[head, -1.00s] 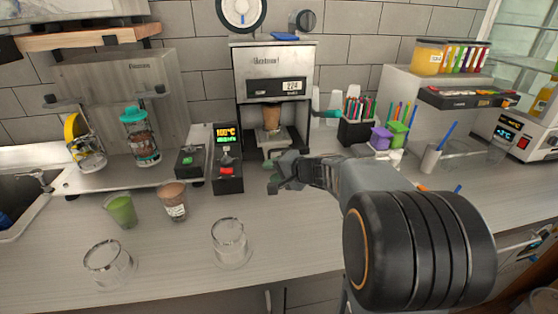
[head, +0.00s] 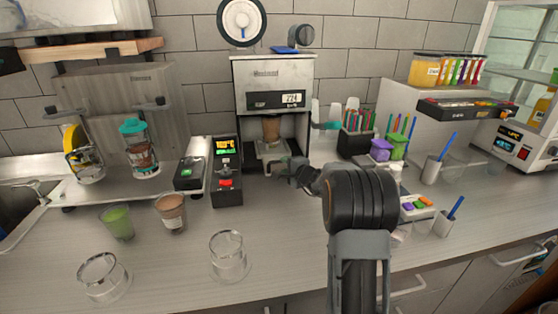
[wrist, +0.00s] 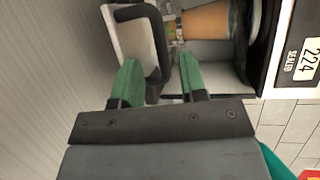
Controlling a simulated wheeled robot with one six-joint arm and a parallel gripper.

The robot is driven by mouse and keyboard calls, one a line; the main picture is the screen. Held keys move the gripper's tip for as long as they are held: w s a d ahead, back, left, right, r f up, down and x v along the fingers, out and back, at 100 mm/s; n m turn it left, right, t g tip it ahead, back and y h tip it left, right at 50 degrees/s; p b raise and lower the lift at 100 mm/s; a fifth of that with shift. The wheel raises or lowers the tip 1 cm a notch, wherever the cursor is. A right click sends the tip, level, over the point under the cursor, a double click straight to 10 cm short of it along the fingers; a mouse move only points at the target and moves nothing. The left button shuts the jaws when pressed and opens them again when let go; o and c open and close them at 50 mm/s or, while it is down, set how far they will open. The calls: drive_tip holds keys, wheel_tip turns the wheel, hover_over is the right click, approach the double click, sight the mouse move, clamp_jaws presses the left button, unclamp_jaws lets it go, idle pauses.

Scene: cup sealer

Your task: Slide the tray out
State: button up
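The cup sealer (head: 272,78) stands against the back wall, its display reading 224. A brown cup (head: 271,127) sits upright inside it, over the tray (head: 270,150). In the wrist view the cup (wrist: 206,22) and the pale tray (wrist: 128,36) show at the top. The tray's black curved handle (wrist: 161,45) reaches down between my green fingertips. My gripper (wrist: 160,80) is open, with a gap visible between the handle and the right finger. In the head view my gripper (head: 284,168) is in front of the sealer, and the handle is hard to make out.
A control box with a red button (head: 226,170) stands left of the sealer. Straw holders (head: 357,135) stand to its right. A brown cup (head: 171,212), a green cup (head: 117,222) and two clear glasses stand on the front counter.

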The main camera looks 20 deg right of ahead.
sight(280, 162)
drive_tip(key=shift+p+x, duration=0.6)
drive_tip(key=shift+x, duration=2)
drive_tip(key=shift+c, duration=0.4)
clamp_jaws()
